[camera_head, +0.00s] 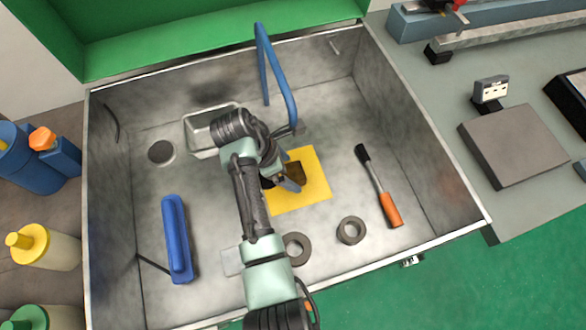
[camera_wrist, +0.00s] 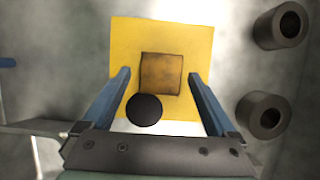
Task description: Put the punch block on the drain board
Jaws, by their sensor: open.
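A brown square block (camera_wrist: 161,74), which looks like the punch block, lies on a flat yellow square board (camera_wrist: 200,40), which may be the drain board. The block also shows in the head view (camera_head: 297,171), partly hidden by my gripper, on the yellow board (camera_head: 317,186) on the sink-like metal floor. My gripper (camera_wrist: 160,76) is open, with one finger on each side of the block in the wrist view; I see gaps between fingers and block. A dark round thing (camera_wrist: 144,109) overlaps the block's near left corner; I cannot tell what it is.
Two dark rings (camera_head: 351,230) (camera_head: 296,248) and an orange-handled tool (camera_head: 380,190) lie right and near. A blue handled tool (camera_head: 177,240) lies left. A metal tray (camera_head: 200,132) and a tall blue bent bar (camera_head: 278,75) stand behind. Metal walls (camera_head: 440,150) enclose the area.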

